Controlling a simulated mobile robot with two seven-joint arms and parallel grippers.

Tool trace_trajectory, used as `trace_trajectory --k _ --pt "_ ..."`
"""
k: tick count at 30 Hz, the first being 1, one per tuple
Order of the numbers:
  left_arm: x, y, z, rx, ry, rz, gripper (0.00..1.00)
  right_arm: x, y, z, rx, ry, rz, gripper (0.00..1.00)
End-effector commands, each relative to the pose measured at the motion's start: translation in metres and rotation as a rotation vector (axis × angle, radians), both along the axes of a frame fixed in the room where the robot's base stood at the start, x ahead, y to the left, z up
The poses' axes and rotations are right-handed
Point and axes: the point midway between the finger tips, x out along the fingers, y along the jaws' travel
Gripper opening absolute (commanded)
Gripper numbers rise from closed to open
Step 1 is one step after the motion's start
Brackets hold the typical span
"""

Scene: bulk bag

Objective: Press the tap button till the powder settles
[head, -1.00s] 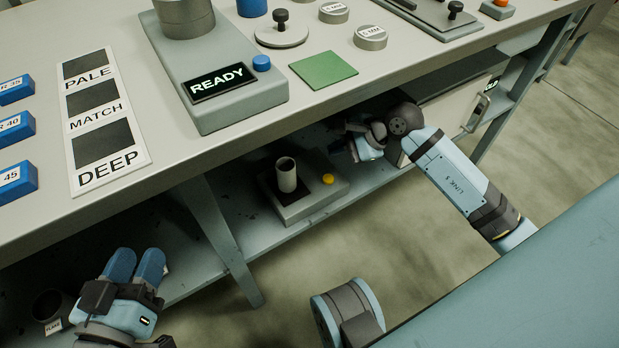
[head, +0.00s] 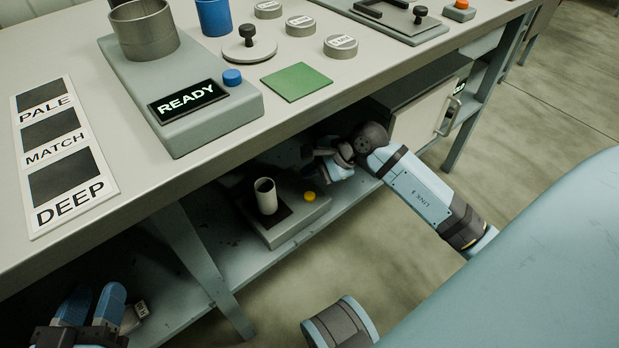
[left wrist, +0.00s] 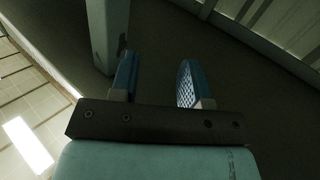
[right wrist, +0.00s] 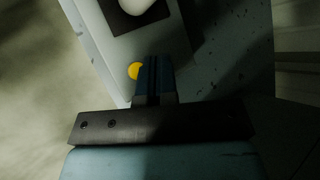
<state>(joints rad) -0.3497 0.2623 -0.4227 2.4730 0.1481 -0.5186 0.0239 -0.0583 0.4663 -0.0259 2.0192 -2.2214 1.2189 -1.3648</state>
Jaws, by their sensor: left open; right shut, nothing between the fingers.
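The tap button is a yellow round button (head: 310,196) on the right end of a grey tapping device (head: 286,230) on the lower shelf. A pale cylinder (head: 266,196) stands upright on the device's dark pad; its contents cannot be seen. My right gripper (head: 318,162) is under the tabletop, behind and to the right of the button. In the right wrist view its closed fingers (right wrist: 155,78) appear just beside the yellow button (right wrist: 134,70); I cannot tell whether they touch it. My left gripper (head: 92,300) is open and empty at the lower left.
Above is the table (head: 120,205) with a READY display device (head: 182,110), a blue button (head: 232,77), a green square (head: 296,83) and a PALE/MATCH/DEEP card (head: 112,190). A table leg (head: 205,262) stands left of the tapping device. A cabinet (head: 418,130) is to the right.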

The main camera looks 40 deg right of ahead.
Motion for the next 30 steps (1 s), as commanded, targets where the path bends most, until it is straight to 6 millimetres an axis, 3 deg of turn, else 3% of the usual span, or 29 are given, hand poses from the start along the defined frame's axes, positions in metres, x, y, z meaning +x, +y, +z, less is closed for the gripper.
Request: trace_trajectory --k 1,3,12,30 --pt "0.003 0.002 -0.005 0.016 -0.031 0.000 0.43 0.000 0.001 -0.015 0.004 0.002 -0.002 0.00" --pt "0.006 0.003 -0.006 0.039 -0.069 0.004 0.43 0.000 0.000 -0.025 0.002 0.001 -0.002 0.00" --pt "0.016 0.010 0.000 0.125 -0.211 0.011 0.43 0.000 0.000 -0.053 -0.001 0.001 0.000 0.00" --pt "0.017 0.012 0.007 0.142 -0.250 0.010 0.43 0.000 0.000 -0.057 0.000 0.001 0.001 0.00"
